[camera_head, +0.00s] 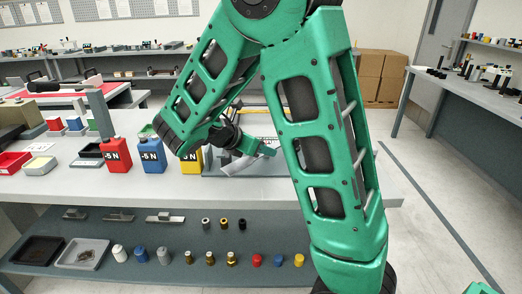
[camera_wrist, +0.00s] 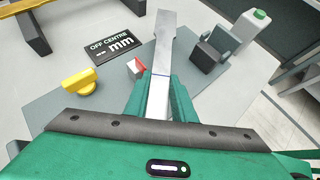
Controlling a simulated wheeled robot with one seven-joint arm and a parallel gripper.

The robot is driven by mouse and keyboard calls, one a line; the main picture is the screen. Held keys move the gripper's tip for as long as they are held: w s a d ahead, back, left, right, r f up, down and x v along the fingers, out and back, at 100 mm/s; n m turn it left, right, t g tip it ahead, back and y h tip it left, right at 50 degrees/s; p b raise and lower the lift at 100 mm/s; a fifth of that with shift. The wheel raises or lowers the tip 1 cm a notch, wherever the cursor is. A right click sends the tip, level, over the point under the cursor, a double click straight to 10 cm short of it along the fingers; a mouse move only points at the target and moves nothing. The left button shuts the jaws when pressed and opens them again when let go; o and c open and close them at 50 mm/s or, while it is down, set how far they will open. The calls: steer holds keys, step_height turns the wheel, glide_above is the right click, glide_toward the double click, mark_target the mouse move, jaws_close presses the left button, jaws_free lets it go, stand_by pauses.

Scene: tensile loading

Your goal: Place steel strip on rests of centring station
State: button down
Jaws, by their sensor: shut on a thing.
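The steel strip (camera_wrist: 158,95) is held in my gripper (camera_wrist: 160,84) in the wrist view. The strip runs lengthwise away from the palm between the two green fingers, and its wide far end (camera_wrist: 166,22) reaches well past the fingertips. A thin dark line crosses it near the fingertips. The centring station's grey plate (camera_wrist: 65,108) lies below, with a black "OFF CENTRE mm" display (camera_wrist: 112,44), a yellow knob-like part (camera_wrist: 80,82) and a red-and-white part (camera_wrist: 134,68) beside the strip. I cannot clearly identify the rests or tell whether the strip touches anything.
A dark block with a grey-green part (camera_wrist: 208,55) stands right of the strip. In the head view, red (camera_head: 115,155), blue (camera_head: 152,157) and yellow (camera_head: 191,160) weights stand left of my gripper on the bench (camera_head: 60,190).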

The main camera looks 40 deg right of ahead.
mark_target(243, 161)
steer(key=shift+f, duration=0.85)
steer(key=c, duration=1.4)
jaws_free()
steer(key=shift+a, duration=0.1)
steer(key=v, duration=1)
steer(key=shift+a+r, duration=0.15)
steer(key=s+d+f+m+y, duration=0.1)
steer(key=s+d+m, duration=0.2)
steer(key=s+m, duration=0.1)
steer(key=s+d+f+m+g+y, duration=0.1)
steer(key=s+d+m+y, duration=0.1)
steer(key=s+d+m, duration=0.2)
steer(key=s+d+f+m+g+y, duration=0.1)
steer(key=s+d+m+y, duration=0.1)
steer(key=s+d+m, duration=0.1)
steer(key=shift+s+d+f+m, duration=0.1)
steer(key=shift+s+d+m, duration=0.05)
steer(key=shift+s+m, duration=0.4)
steer(key=shift+s+d+m, duration=0.2)
steer(key=shift+s+m, duration=0.15)
steer(key=shift+m, duration=0.3)
steer(key=s+a+f+m+y, duration=0.1)
steer(key=s+m+y, duration=0.2)
steer(key=s+m, duration=0.3)
steer(key=s+a+f+m+y, duration=0.1)
steer(key=s+a+m+y, duration=0.1)
steer(key=s+m, duration=0.5)
steer(key=shift+s+a+f+y, duration=0.15)
steer(key=shift+s+a+y, duration=0.1)
steer(key=shift+s+y, duration=0.25)
